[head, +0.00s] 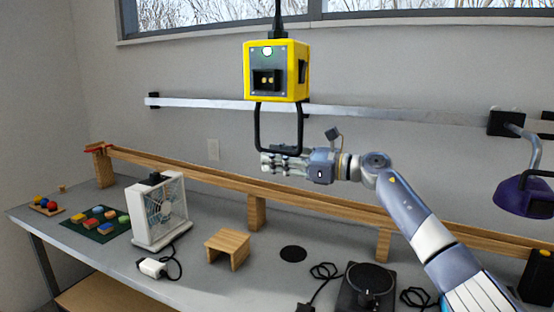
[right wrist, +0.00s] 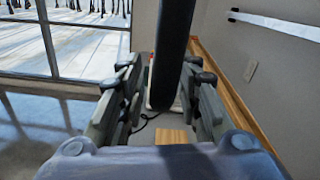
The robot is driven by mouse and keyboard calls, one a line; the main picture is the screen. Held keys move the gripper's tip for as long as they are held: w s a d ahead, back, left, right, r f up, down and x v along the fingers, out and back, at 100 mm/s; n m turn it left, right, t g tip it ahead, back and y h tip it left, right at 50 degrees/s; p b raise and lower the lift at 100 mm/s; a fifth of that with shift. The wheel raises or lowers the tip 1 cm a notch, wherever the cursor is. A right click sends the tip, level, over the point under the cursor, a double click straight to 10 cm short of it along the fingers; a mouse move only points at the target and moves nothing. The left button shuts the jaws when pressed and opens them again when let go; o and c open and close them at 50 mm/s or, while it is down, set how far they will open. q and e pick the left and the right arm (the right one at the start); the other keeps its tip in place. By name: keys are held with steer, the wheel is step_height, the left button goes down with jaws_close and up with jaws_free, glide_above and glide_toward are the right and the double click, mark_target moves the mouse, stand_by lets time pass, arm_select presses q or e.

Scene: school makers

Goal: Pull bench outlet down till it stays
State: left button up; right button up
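The bench outlet (head: 277,70) is a yellow box with a dark socket face, hanging from a black cord above the bench. A black loop handle (head: 258,130) hangs below it. My right gripper (head: 268,163) is at the bottom of this handle, pointing left. In the right wrist view the black handle bar (right wrist: 174,50) stands between the two fingers (right wrist: 165,85). The fingers are apart, with a gap visible at the left of the bar; firm contact does not show. My left gripper is in neither view.
A wooden rail (head: 190,170) runs along the bench (head: 205,280) behind a white fan (head: 160,212), a wooden block (head: 227,247) and a black round device (head: 370,285). A purple lamp (head: 525,195) is at the right. The air around the outlet is clear.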

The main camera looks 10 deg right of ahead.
steer(key=shift+s+d, duration=0.25)
steer(key=v, duration=1.1)
steer(key=shift+d, duration=0.25)
steer(key=shift+f, duration=0.25)
